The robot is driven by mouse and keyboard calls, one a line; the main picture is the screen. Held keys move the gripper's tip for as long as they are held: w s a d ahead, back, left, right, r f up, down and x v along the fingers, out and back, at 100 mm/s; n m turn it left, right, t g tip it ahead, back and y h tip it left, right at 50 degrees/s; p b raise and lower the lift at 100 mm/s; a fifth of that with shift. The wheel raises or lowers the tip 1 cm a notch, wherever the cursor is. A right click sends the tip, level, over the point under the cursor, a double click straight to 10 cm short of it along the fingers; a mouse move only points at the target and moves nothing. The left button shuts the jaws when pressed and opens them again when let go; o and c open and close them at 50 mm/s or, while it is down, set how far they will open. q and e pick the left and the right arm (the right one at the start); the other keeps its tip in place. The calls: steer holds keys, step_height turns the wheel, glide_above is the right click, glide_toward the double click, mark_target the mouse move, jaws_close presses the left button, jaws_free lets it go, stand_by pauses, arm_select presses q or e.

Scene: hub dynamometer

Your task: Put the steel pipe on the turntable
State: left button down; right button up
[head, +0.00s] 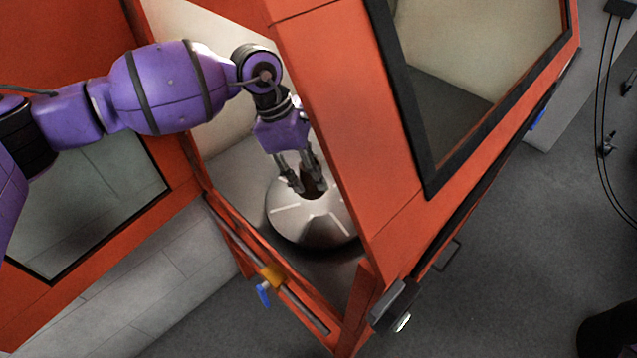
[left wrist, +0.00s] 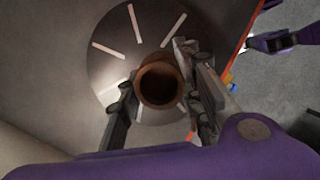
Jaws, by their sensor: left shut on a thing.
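The turntable (head: 310,222) is a pale round disc with white radial marks, inside the orange enclosure. It also shows in the left wrist view (left wrist: 108,78). The steel pipe (left wrist: 160,84) looks brown and hollow, and I see its open end almost straight on. In the head view a dark part of the pipe (head: 311,181) shows between the fingers, over the disc's middle. My left gripper (head: 305,187) points down through the enclosure's opening and is shut on the pipe. I cannot tell whether the pipe's lower end touches the turntable. My right gripper cannot be made out.
An orange door panel (head: 335,120) with a dark-framed window stands close to the right of my left gripper. A low orange sill (head: 290,292) with a blue-handled latch (head: 265,292) runs in front of the turntable. Grey floor (head: 510,240) is open at the right.

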arm_select(q)
steer(key=w+f, duration=0.1)
steer(key=w+d+f, duration=0.1)
steer(key=f, duration=0.1)
steer(key=w+f, duration=0.1)
steer(key=shift+d+f, duration=0.4)
step_height(320, 180, down, 3)
steer(key=shift+w+f, duration=0.1)
steer(key=shift+w, duration=0.05)
steer(key=shift+f, duration=0.15)
steer(key=c, duration=1.2)
jaws_free()
steer(key=shift+f, duration=0.1)
arm_select(e)
steer(key=shift+s+f, duration=0.25)
steer(key=shift+f, duration=0.1)
